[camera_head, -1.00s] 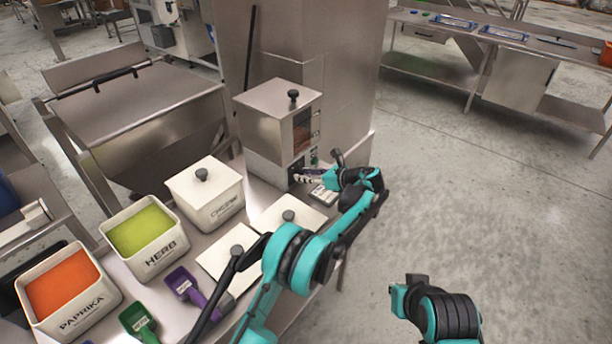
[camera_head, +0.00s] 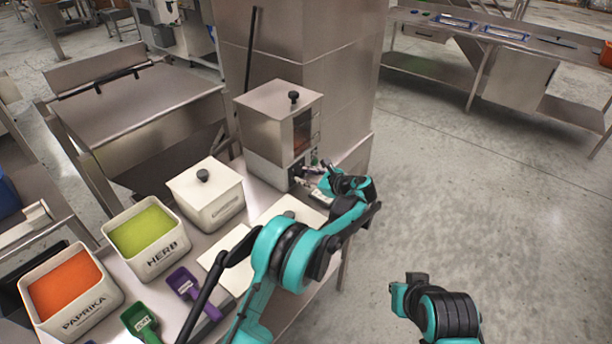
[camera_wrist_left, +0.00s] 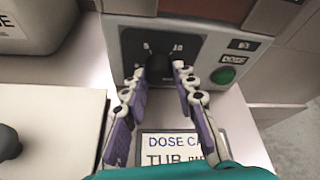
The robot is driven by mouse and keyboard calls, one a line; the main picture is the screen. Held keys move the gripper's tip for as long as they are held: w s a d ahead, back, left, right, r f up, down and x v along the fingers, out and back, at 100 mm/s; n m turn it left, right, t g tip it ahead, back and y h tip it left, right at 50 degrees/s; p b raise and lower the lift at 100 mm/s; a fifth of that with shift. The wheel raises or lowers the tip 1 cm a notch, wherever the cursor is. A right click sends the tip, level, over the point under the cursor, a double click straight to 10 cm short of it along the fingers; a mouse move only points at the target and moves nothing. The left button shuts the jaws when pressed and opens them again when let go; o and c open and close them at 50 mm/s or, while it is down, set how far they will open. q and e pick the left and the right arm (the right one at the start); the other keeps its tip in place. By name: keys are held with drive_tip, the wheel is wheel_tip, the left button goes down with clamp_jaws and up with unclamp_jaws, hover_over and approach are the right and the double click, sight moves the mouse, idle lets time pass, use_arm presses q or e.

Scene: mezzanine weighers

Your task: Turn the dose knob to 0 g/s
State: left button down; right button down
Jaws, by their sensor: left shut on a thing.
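The doser (camera_head: 280,125) is a steel box with a lidded hopper at the table's far end. Its dark dial panel shows in the left wrist view (camera_wrist_left: 200,45), with the marks 5 and 10 above a black dose knob (camera_wrist_left: 158,67). My left gripper (camera_wrist_left: 158,76) has its fingers on either side of the knob and is shut on it. In the head view the left gripper (camera_head: 308,177) is at the doser's front, the knob hidden. The knob's pointer and the 0 mark cannot be made out. My right gripper (camera_head: 413,286) hangs over the floor, its jaws unclear.
A green button (camera_wrist_left: 223,76) sits right of the dial. A dose card (camera_wrist_left: 180,145) lies below it. A lidded white bin (camera_head: 206,195), a herb bin (camera_head: 147,262), a paprika bin (camera_head: 75,318) and scoops (camera_head: 185,285) stand along the table. The floor at right is clear.

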use_arm(q)
drive_tip(key=shift+a+n+t, duration=0.1)
drive_tip(key=shift+n+t, duration=0.3)
drive_tip(key=shift+n, duration=0.4)
drive_tip(key=c, duration=1.2)
unclamp_jaws()
drive_tip(key=shift+s+h, duration=0.1)
drive_tip(key=shift+h, duration=0.2)
drive_tip(key=v, duration=1.2)
drive_tip(key=shift+f, duration=0.1)
